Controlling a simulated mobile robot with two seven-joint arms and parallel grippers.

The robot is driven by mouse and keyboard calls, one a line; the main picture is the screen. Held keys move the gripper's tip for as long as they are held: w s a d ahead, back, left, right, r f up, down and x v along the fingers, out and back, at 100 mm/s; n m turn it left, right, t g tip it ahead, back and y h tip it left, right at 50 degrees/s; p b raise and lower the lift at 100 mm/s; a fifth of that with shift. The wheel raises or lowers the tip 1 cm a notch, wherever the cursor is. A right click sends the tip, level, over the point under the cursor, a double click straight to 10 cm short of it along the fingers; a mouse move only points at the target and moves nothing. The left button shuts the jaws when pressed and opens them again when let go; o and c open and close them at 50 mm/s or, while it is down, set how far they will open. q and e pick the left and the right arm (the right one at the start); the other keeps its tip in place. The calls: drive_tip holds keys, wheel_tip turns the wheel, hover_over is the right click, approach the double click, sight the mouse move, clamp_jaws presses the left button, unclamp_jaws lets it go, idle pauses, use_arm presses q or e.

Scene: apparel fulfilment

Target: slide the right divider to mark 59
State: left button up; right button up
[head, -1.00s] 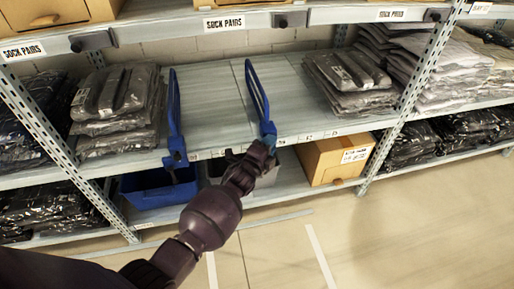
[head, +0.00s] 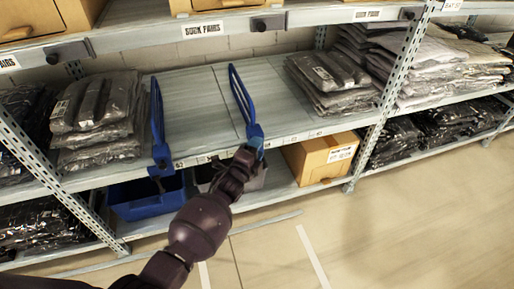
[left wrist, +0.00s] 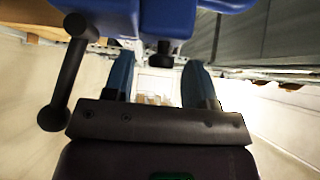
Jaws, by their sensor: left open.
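The right divider (head: 241,98) is a blue loop-shaped frame standing on the middle shelf, with its blue foot at the front edge. The left divider (head: 157,125) is a similar blue frame farther left. My left gripper (head: 250,152) is at the shelf's front edge, at the foot of the right divider. In the left wrist view its two fingers (left wrist: 158,80) are apart, with a blue divider foot (left wrist: 165,15) just above them and a small dark knob between the tips. Contact cannot be told. The scale mark under the right divider is hidden or too small to read.
The shelf (head: 195,97) is bare between the dividers. Bagged grey garments (head: 100,115) lie left of them, and another stack (head: 330,85) lies to the right. Below are a blue bin (head: 145,200) and a cardboard box (head: 318,160). An upright post (head: 392,95) stands at right.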

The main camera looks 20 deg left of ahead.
use_arm(q)
drive_tip(key=s+a+p, duration=0.2)
drive_tip(key=s, duration=0.8)
use_arm(e)
drive_tip(key=shift+s+d+r+m+g, duration=0.1)
drive_tip(key=shift+s+d+m+g, duration=0.15)
drive_tip(key=shift+s, duration=0.35)
drive_tip(key=shift+w, duration=0.2)
